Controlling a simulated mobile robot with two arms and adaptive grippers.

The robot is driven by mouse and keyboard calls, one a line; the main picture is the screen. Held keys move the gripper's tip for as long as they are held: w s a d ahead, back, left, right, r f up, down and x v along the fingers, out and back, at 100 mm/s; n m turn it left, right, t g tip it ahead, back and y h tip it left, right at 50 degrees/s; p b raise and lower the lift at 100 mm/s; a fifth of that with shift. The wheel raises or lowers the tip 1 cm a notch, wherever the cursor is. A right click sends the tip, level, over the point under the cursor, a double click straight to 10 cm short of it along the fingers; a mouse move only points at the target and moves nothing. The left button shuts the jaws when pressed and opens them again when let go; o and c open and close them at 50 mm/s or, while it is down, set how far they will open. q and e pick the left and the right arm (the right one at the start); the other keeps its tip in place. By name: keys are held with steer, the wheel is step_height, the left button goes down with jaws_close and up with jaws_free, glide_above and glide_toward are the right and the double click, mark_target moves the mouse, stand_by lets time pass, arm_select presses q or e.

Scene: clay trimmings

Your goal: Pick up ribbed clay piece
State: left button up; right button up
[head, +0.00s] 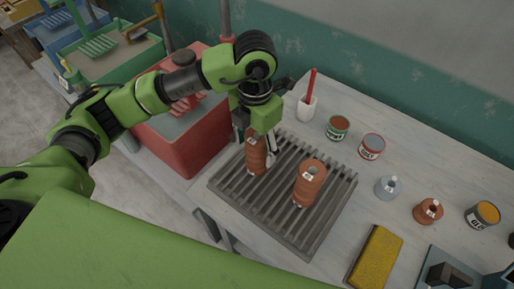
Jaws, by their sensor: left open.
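A ribbed reddish-brown clay piece (256,158) stands upright on a dark slatted rack (323,222), with a small white tag on it. A second ribbed clay piece (309,187) stands to its right on the same rack, also tagged. My left gripper (258,143) is open, fingers pointing down, at the top of the left piece. One finger shows close by that piece's right side; the fingers partly cover the piece, and I cannot tell if they touch it. My right gripper is not in view.
A red bin (196,146) stands left of the rack. Behind and right are a white cup (306,110) with a red tool, several cans and small bottles. A yellow sponge (375,257) lies at the front right. Bare tabletop shows between these things.

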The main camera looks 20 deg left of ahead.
mark_target(257, 157)
arm_select(q)
steer(key=shift+f, duration=0.6)
steer(key=f+p, duration=0.3)
steer(key=f, duration=0.1)
steer(key=shift+w, duration=0.25)
steer(key=shift+f, duration=0.55)
steer(key=shift+w, duration=0.15)
steer(key=c, duration=1.7)
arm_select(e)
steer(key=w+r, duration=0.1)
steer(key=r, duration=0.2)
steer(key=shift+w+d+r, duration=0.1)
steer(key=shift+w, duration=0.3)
